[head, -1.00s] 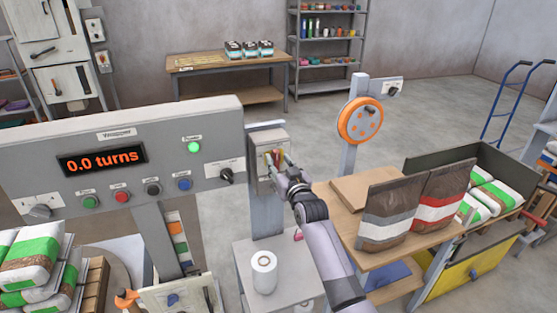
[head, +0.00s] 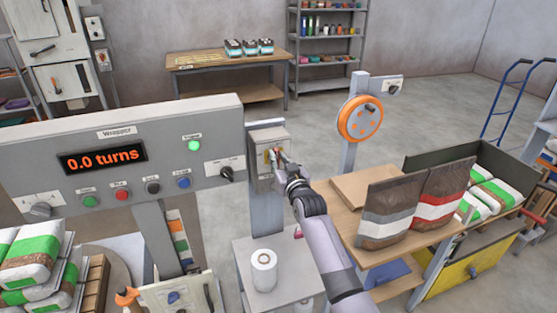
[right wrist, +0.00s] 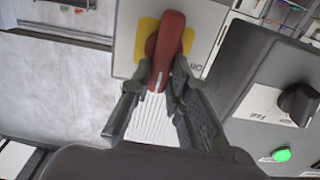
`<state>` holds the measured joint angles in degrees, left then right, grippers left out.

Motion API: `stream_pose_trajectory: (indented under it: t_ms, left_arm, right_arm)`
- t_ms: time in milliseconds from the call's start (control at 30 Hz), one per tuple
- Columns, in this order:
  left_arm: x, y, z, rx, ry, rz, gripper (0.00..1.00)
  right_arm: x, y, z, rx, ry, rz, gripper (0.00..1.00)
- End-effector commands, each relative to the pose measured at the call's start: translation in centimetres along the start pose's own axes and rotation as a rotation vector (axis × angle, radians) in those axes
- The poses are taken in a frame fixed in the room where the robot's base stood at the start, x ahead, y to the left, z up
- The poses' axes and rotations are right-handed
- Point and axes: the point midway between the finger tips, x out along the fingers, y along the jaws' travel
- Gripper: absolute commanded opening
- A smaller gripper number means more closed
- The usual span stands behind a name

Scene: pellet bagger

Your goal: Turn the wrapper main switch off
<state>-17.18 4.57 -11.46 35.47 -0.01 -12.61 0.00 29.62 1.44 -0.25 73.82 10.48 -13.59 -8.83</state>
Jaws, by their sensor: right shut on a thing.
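The wrapper main switch is a red handle (right wrist: 168,45) on a yellow plate (right wrist: 205,45), mounted on a grey box (head: 262,178) beside the wrapper panel (head: 219,121). My right gripper (head: 278,157) is at the front of this box. In the right wrist view its two fingers (right wrist: 160,86) are closed around the free end of the red handle. A green lamp (head: 194,146) glows on the panel, and the display (head: 102,158) reads 0.0 turns. My left gripper is not in view.
A black selector knob (head: 227,174) sits on the panel close to the switch box. A small table with a white roll (head: 264,271) stands below. Right of my arm is a wooden bench (head: 345,213) with brown bags (head: 388,214). An orange handwheel (head: 360,120) stands behind.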

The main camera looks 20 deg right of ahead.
Motion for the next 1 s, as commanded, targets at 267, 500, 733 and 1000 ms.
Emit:
stream_pose_trajectory:
  t_ms: [267, 500, 733, 1000]
  left_arm:
    - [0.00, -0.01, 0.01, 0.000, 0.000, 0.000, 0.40]
    - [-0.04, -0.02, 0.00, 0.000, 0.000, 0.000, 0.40]
    - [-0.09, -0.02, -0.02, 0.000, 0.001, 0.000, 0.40]
    - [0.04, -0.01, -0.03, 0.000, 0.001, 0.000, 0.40]
  right_arm:
    - [-0.01, 0.00, 0.02, -0.001, 0.000, 0.000, 0.00]
    - [-0.01, -0.08, 0.02, -0.049, -0.001, 0.000, 0.00]
    - [0.00, -0.36, 0.06, -0.187, -0.001, -0.001, 0.00]
    - [0.00, -0.77, 0.25, -0.435, -0.001, -0.001, 0.00]
